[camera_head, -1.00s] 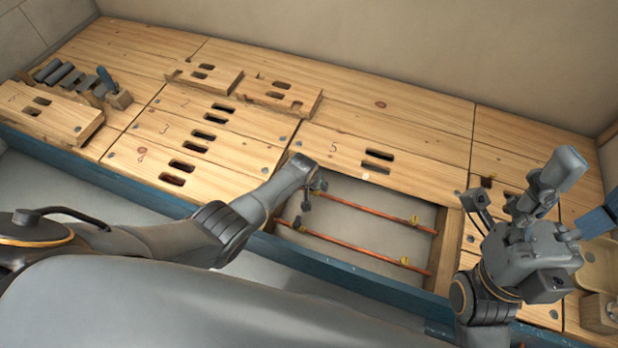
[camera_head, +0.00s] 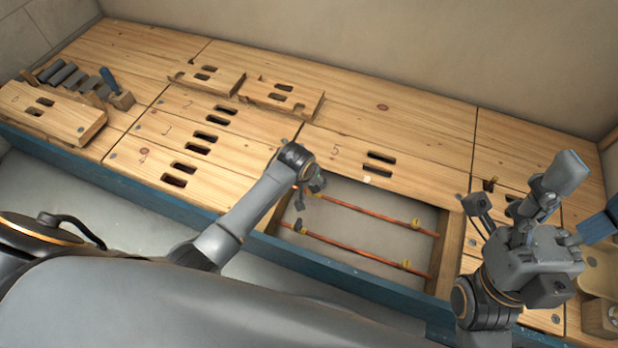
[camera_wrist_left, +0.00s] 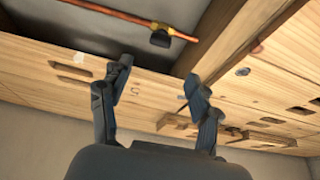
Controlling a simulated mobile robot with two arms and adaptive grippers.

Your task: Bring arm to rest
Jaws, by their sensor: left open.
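My left arm reaches in from the left in the head view. Its gripper (camera_head: 308,200) is over the left end of the open bay, partly hidden by its own wrist. In the left wrist view the two fingers of the left gripper (camera_wrist_left: 160,85) stand apart with nothing between them. Behind them are the wooden boards and the edge of the bay. My right gripper (camera_head: 515,215) is raised above the right side of the deck. It seems to hold nothing, but its finger opening is unclear from this angle.
Two copper pipes (camera_head: 375,212) with yellow marks cross the open bay. Board 5 (camera_head: 420,165) lies behind it. Loose boards (camera_head: 282,98) rest on the deck at the back. A blue-handled tool (camera_head: 110,82) and grey cylinders (camera_head: 62,75) lie at the left. The blue front beam (camera_head: 345,268) borders the deck.

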